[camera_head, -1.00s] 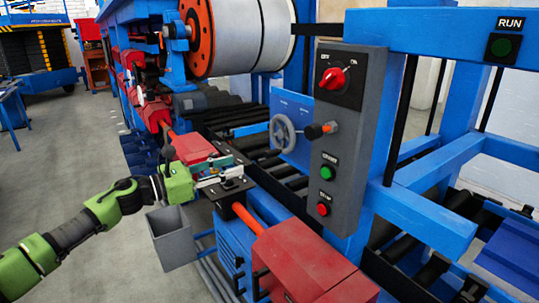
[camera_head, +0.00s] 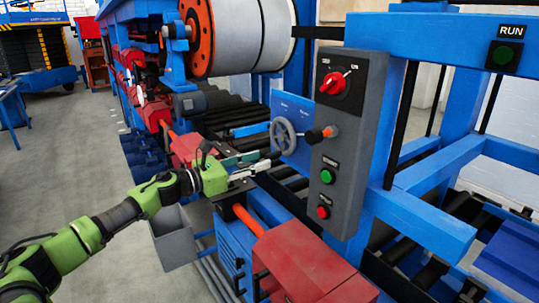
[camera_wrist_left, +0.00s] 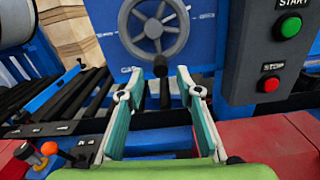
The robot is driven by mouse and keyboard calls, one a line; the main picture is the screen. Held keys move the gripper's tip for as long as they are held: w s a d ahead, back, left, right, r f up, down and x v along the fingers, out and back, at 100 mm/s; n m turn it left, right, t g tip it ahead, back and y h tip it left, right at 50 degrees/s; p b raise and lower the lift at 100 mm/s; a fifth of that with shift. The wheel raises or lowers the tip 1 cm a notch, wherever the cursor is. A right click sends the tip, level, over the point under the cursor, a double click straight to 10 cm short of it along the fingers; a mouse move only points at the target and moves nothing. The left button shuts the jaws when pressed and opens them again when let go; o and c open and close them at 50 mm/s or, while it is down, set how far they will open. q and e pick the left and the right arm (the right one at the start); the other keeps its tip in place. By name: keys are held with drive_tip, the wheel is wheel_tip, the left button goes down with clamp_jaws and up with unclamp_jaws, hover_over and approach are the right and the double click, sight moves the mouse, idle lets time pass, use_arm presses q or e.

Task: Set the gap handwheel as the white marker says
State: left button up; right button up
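The grey gap handwheel (camera_head: 284,135) is mounted on a blue panel (camera_head: 296,108) beside the grey control box. In the left wrist view the handwheel (camera_wrist_left: 155,28) is ahead at the top, its rim partly cut off, with a dark knob (camera_wrist_left: 160,66) at its lower edge. My left gripper (camera_head: 273,160) is just below and left of the wheel in the head view. In the wrist view the gripper (camera_wrist_left: 133,70) has its fingers wide apart, empty, short of the wheel. Small white marks (camera_wrist_left: 125,69) show on the panel; their reading is too small to tell. My right gripper is not in view.
The grey control box (camera_head: 345,150) carries a red rotary switch (camera_head: 333,83), a green START button (camera_head: 327,176) and a red STOP button (camera_head: 323,212). Red machine housings (camera_head: 310,265) and rollers lie below.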

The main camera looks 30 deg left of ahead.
sight(266, 157)
use_arm(q)
drive_tip(key=x, duration=0.1)
drive_tip(key=p+x, duration=0.1)
drive_tip(key=x, duration=0.1)
drive_tip(key=shift+r, duration=0.25)
drive_tip(key=shift+f+p+x, duration=0.2)
drive_tip(key=shift+p+x, duration=0.25)
drive_tip(key=shift+x, duration=0.45)
drive_tip(key=shift+c, duration=0.3)
clamp_jaws()
